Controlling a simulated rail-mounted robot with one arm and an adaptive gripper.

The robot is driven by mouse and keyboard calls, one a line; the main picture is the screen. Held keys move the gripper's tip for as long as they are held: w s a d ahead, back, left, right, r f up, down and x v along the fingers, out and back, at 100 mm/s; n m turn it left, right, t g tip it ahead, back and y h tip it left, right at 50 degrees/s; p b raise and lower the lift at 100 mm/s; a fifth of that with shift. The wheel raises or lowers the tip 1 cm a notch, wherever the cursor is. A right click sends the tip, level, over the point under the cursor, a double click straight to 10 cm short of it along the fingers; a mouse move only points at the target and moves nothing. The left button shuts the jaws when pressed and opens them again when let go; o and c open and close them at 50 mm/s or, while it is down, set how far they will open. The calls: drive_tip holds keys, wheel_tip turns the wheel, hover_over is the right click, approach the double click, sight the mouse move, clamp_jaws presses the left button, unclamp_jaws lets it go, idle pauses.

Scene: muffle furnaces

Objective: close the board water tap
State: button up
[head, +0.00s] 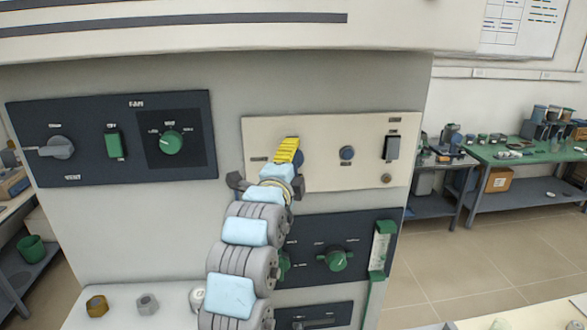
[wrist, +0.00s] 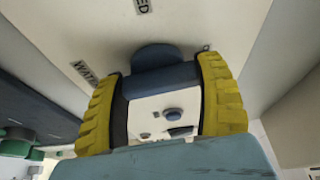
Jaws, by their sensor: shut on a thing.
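The board water tap is a blue knob (head: 298,158) on the cream panel, mostly hidden behind my gripper in the head view. In the wrist view, its blue-grey handle (wrist: 165,80) lies crosswise between my two yellow fingers, with a rounded part just beyond. My gripper (head: 287,150) is in front of the left part of the panel; it also shows in the wrist view (wrist: 160,75), shut on the handle. A label ending in "ED" stands above the tap in the wrist view. The exact angle of the handle is hard to tell.
The cream panel (head: 335,180) also bears a small blue knob (head: 347,153) and a black switch (head: 392,147) to the right. A dark fan panel (head: 90,110) is at left, and a dark panel with a green knob (head: 336,259) below. Two hex nuts lie on a ledge at lower left.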

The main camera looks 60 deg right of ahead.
drive_tip(key=n+b, duration=0.1)
drive_tip(key=b, duration=0.1)
drive_tip(key=n+h+b, duration=0.1)
drive_tip(key=n+b, duration=0.1)
drive_tip(key=n+t+b, duration=0.1)
drive_tip(key=b, duration=0.2)
drive_tip(key=shift+f+n+h, duration=0.3)
drive_tip(key=shift+n, duration=0.1)
drive_tip(key=n+b, duration=0.1)
drive_tip(key=n, duration=0.1)
drive_tip(key=n+t+b, duration=0.1)
drive_tip(key=n+b, duration=0.1)
drive_tip(key=shift+r+t+h, duration=0.2)
drive_tip(key=shift+t+h, duration=0.1)
drive_tip(key=n+t, duration=0.1)
drive_tip(key=n, duration=0.2)
drive_tip(key=n+t, duration=0.2)
drive_tip(key=n, duration=0.1)
drive_tip(key=shift+r+n+b, duration=0.15)
drive_tip(key=shift+n+b, duration=0.15)
drive_tip(key=shift+b, duration=0.1)
drive_tip(key=n+t, duration=0.1)
drive_tip(key=n, duration=0.2)
drive_tip(key=shift+r+t+p, duration=0.1)
drive_tip(key=shift+t+p, duration=0.2)
drive_tip(key=shift+n+t+y+p, duration=0.3)
drive_tip(key=shift+n+t+y, duration=0.4)
drive_tip(key=shift+n, duration=0.8)
drive_tip(key=o, duration=1.2)
